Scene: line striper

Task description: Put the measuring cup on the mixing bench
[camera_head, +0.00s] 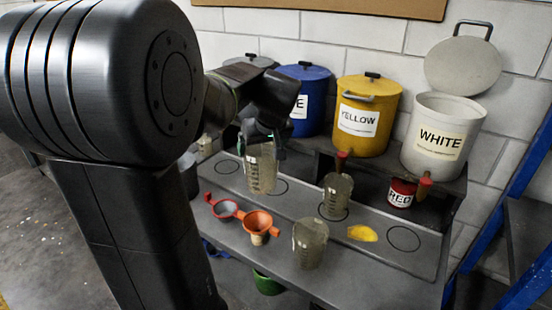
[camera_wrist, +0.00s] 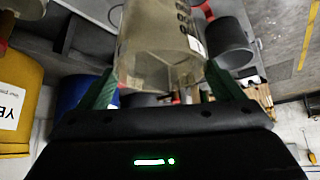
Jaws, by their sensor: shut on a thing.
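My gripper (camera_head: 262,140) is shut on a translucent, greyish measuring cup (camera_head: 261,172) with printed marks. The cup hangs upright over the back left of the grey bench (camera_head: 340,288), close to a drawn circle (camera_head: 278,187). I cannot tell whether its base touches the surface. In the wrist view the same cup (camera_wrist: 158,42) sits between the green fingers of my gripper (camera_wrist: 160,82). Two similar cups stand on the bench: one (camera_head: 337,195) on a circle below the yellow bucket, one (camera_head: 310,245) near the front edge.
A red funnel (camera_head: 226,208) and an orange funnel (camera_head: 258,222) lie at the bench's left front. A yellow spill (camera_head: 362,233) lies right of the front cup, beside an empty circle (camera_head: 403,238). Blue (camera_head: 307,100), yellow (camera_head: 367,115) and white (camera_head: 440,135) buckets stand on the shelf behind.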

